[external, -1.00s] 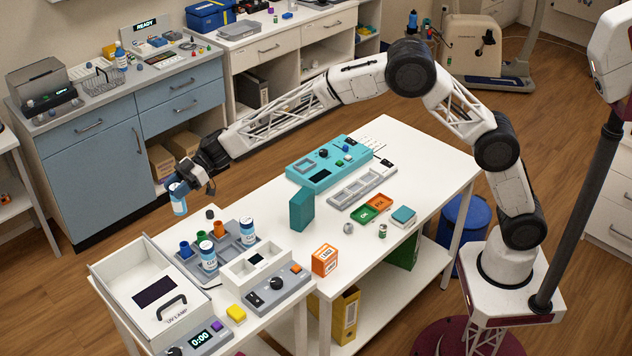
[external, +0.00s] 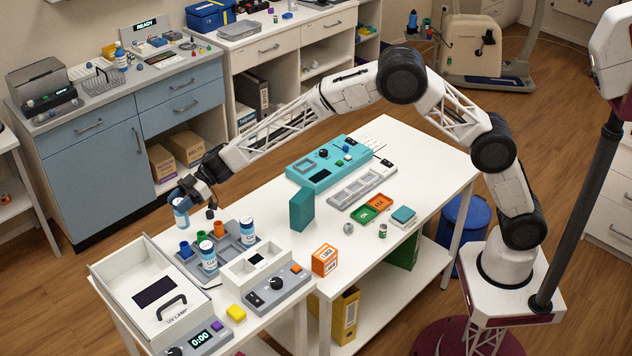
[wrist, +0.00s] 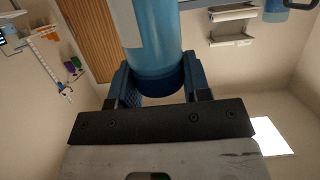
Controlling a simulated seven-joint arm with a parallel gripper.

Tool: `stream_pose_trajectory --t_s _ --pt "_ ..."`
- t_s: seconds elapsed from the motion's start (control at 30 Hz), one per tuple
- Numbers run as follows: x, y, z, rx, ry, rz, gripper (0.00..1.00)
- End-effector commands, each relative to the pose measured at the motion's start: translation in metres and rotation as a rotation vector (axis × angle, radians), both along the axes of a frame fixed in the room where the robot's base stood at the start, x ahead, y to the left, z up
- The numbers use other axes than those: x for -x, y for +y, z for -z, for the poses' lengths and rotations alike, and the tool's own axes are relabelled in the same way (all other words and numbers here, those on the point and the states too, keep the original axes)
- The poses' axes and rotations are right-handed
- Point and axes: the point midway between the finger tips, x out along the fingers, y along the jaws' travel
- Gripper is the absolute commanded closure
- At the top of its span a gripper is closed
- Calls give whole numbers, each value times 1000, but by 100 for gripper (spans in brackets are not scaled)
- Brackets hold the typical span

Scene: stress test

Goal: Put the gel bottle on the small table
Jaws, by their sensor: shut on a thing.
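My gripper (external: 184,196) is shut on a light-blue bottle (external: 181,213) with a white label; I take it for the gel bottle. It hangs just off the far-left corner of the small white table (external: 215,292), near the grey tray (external: 178,262). In the wrist view the bottle (wrist: 152,40) sits between the fingers (wrist: 155,88), with its dark blue end toward the palm. Two similar white-and-blue bottles, one in front (external: 208,256) and one behind (external: 248,232), stand upright at the tray. Their label text is too small to read surely.
Blue and orange cups (external: 219,227) stand in the tray. A white UV lamp box (external: 120,262), a white holder (external: 240,276) and a grey control box (external: 278,290) crowd the small table. A larger white table (external: 430,150) adjoins it, bearing a teal block (external: 302,209).

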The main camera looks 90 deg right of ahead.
Motion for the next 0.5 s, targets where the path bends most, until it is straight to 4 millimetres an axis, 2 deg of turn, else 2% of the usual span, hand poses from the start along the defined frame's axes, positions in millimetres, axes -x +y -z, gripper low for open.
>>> stream_pose_trajectory --t_s 0.3,0.5 --pt "0 0 37 -1 2 1 87" --pt "0 0 41 0 0 0 87"
